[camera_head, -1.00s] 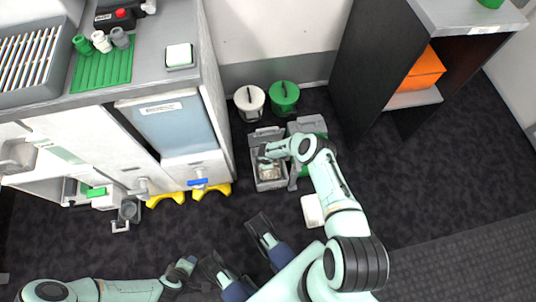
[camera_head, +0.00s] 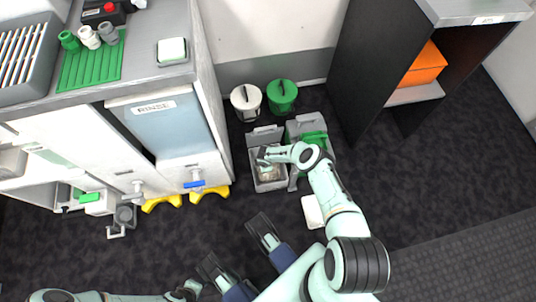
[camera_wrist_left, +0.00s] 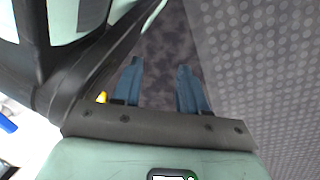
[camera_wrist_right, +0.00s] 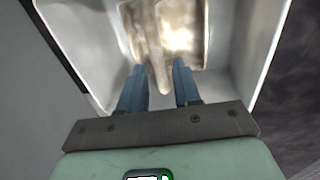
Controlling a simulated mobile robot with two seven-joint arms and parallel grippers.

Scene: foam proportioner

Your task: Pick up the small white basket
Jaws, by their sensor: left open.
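A grey open bin (camera_head: 270,186) stands on the floor beside the cabinet. My right gripper (camera_head: 265,157) reaches into its top. In the right wrist view, my right gripper (camera_wrist_right: 160,75) is open inside pale walls, with a narrow beige, handle-like piece (camera_wrist_right: 162,50) between its fingertips. Brownish-beige contents are blurred behind it; I cannot tell whether this is the small white basket. A small white, tray-like object (camera_head: 313,212) lies on the floor to the right. My left gripper (camera_wrist_left: 158,85) is open and empty over the dark floor, low at the left in the head view (camera_head: 190,289).
A grey bin with green contents (camera_head: 312,137) stands right of the grey one. A white bucket (camera_head: 246,101) and green bucket (camera_head: 282,95) stand behind. The cabinet (camera_head: 215,115) is close on the left, with yellow feet (camera_head: 208,194). Open floor lies right.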

